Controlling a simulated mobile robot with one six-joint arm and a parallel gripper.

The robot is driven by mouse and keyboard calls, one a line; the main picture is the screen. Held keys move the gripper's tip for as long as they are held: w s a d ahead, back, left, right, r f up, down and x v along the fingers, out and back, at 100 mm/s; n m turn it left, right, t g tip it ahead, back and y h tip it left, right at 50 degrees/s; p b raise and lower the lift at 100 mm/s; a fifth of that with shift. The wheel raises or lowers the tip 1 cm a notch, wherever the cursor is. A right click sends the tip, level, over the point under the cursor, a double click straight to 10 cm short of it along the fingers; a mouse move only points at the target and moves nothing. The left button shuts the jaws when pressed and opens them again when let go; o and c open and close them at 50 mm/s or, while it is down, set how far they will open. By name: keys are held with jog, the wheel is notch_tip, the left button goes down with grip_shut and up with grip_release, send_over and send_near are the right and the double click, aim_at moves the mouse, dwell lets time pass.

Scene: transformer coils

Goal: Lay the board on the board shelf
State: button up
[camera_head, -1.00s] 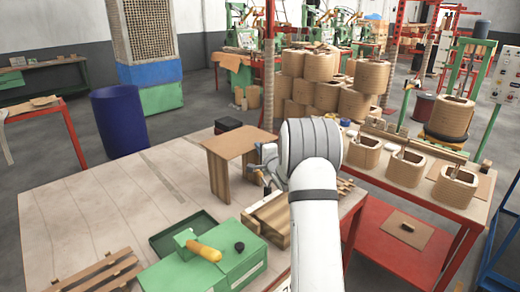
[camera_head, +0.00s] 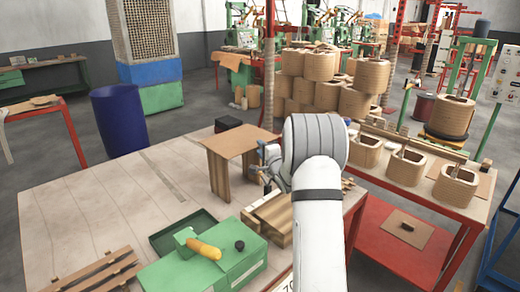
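A flat brown board (camera_head: 232,142) lies level on top of upright wooden planks (camera_head: 218,176) that stand on the worktable, left of my arm. I cannot tell whether these planks are the board shelf. My gripper (camera_head: 264,170) is close to the right edge of the board, mostly hidden behind my own white arm. Whether its fingers touch the board, and whether they are open or shut, does not show.
A green box (camera_head: 205,262) with a yellow-handled tool stands in front, beside a wooden block (camera_head: 272,215). Wooden slats (camera_head: 100,275) lie at front left. The worktable's left part (camera_head: 90,215) is clear. Wound coils (camera_head: 455,186) stand on the right table; a blue barrel (camera_head: 118,120) is behind.

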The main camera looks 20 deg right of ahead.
jog(key=shift+s+b, duration=0.45)
jog(key=shift+s, duration=2.45)
jog(key=s+a+n+g, duration=0.5)
jog(key=s+a+n, duration=0.1)
jog(key=s, duration=0.7)
jog(key=s+a+n+g, duration=0.5)
jog(key=s+a, duration=0.3)
jog(key=s, duration=0.5)
jog(key=s+a+n+g, duration=0.5)
jog(key=s+a+n, duration=0.2)
jog(key=s, duration=0.6)
jog(key=shift+a+f, duration=0.45)
jog(key=shift+a, duration=0.1)
